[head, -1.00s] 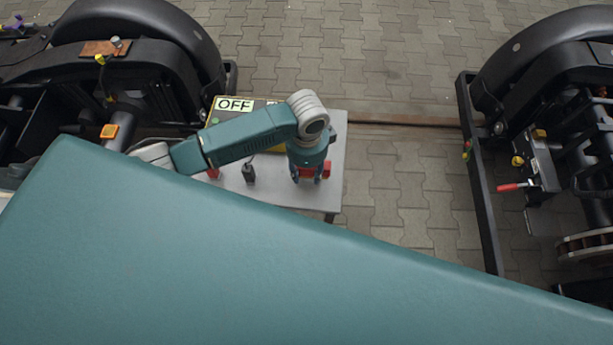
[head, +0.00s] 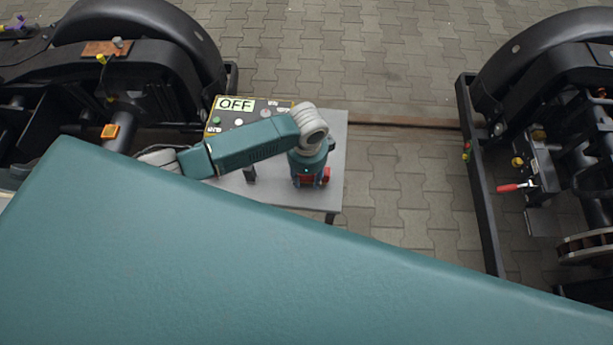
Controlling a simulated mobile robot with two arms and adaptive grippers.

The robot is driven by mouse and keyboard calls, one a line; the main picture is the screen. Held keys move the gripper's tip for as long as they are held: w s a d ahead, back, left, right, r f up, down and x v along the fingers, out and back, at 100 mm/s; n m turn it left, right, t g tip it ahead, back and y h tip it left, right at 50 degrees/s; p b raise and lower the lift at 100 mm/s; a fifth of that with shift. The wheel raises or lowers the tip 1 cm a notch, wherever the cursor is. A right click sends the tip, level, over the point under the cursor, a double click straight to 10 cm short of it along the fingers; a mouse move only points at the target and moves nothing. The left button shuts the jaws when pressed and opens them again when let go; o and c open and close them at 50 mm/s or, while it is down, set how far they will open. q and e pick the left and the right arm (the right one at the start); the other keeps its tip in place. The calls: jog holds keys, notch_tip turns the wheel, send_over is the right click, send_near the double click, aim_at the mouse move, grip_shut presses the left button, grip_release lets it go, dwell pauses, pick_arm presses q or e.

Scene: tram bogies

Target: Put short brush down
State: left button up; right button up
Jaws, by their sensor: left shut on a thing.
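My left gripper (head: 309,183) points down over the right part of the grey table (head: 335,140), seen from above. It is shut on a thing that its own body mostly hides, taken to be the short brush. Red parts show at the fingers and just right of them; I cannot tell which belong to the brush, or whether it touches the table top. My right gripper is not in view.
A board marked OFF (head: 236,104) lies at the table's back left. A small dark object (head: 250,174) stands left of the gripper. Black bogies flank the table; the right one (head: 485,180) has a red-handled lever (head: 510,187). Paved floor lies between.

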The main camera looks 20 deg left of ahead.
pick_arm(q)
jog(key=o, duration=1.2)
jog(key=shift+s+f, duration=0.4)
jog(key=shift+f, duration=0.3)
jog(key=r, duration=0.9)
jog(key=r+p, duration=0.1)
jog(key=r, duration=0.3)
jog(key=shift+w+r, duration=0.3)
jog(key=shift+w, duration=0.05)
jog(key=shift+d, duration=0.15)
